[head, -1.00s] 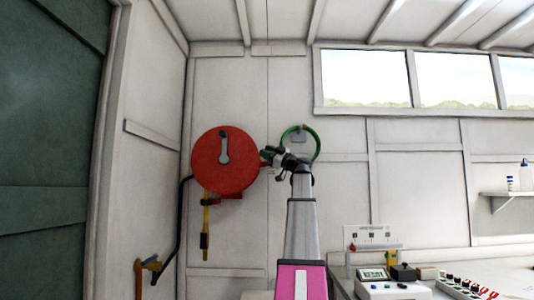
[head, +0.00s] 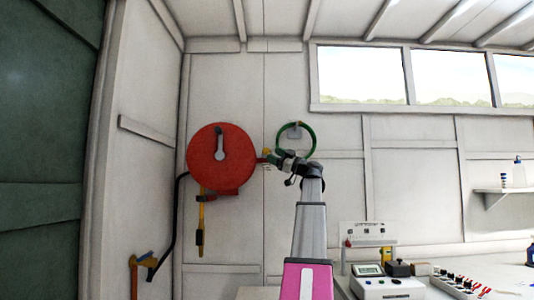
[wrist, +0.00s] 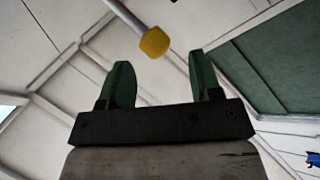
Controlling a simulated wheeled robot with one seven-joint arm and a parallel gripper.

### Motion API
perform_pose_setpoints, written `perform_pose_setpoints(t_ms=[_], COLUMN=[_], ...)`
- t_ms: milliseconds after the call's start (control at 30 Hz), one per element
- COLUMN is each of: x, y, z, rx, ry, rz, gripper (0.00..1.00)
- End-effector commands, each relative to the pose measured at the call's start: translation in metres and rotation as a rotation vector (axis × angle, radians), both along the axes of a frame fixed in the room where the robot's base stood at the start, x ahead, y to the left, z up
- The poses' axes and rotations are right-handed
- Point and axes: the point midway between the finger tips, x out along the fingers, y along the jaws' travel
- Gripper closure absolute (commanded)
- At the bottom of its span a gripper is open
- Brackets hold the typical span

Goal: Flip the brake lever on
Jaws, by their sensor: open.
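A round red reel (head: 202,172) is on the white back wall in the head view, with a grey lever-like handle (head: 220,145) on its face. My gripper (head: 272,157) is just right of the reel, at about mid-height. In the wrist view, the two green fingers of my gripper (wrist: 159,60) are spread apart with nothing between them. A yellow knob (wrist: 155,41) on a grey rod (wrist: 127,15) shows just beyond the fingertips, roughly centred between them. I cannot tell which part is the brake lever, or whether the fingers touch the knob.
A coiled green hose (head: 311,145) hangs on the wall behind my arm. A yellow tool (head: 200,220) hangs below the reel, and a black hose (head: 173,225) runs down at left. A bench with devices (head: 385,286) stands at lower right.

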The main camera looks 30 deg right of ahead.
Motion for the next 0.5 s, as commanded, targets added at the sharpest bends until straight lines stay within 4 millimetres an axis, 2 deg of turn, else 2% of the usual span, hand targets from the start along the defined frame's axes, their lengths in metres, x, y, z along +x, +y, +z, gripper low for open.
perform_pose_setpoints(t_ms=[33, 200, 500], x=[-0.008, -0.024, -0.031], y=[-0.005, -0.016, -0.022], z=[-0.005, -0.015, -0.019], rx=[0.000, 0.000, 0.000], ry=[0.001, 0.002, 0.002], rz=[-0.001, -0.001, 0.001], gripper=[0.42, 0.42, 0.42])
